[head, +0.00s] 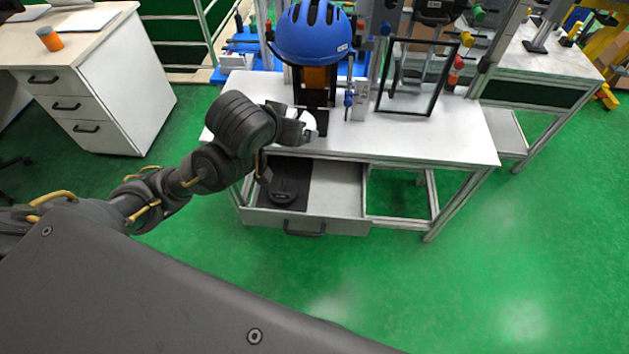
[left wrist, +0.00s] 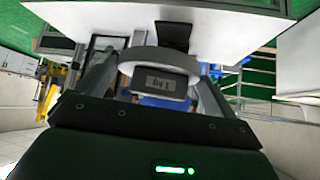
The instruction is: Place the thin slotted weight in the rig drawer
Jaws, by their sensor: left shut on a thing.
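My left gripper (head: 303,124) is at the front of the white rig table, above and behind the open drawer. It is shut on a pale, round, thin thing (head: 308,119), which I take to be the thin slotted weight. In the left wrist view the pale curved weight (left wrist: 160,57) lies between the two fingers (left wrist: 160,85), with a small grey labelled face below it. Its slot cannot be made out. The rig drawer (head: 340,226) is pulled out below the tabletop. A dark object (head: 286,187) lies on its black left part; its right part is bare. My right gripper is not seen.
The rig table (head: 440,135) carries a blue helmet (head: 313,35) on the tower, close behind the gripper, and a black upright frame (head: 417,80). The tabletop's right side is clear. A white desk (head: 95,90) stands left. Green floor lies open in front.

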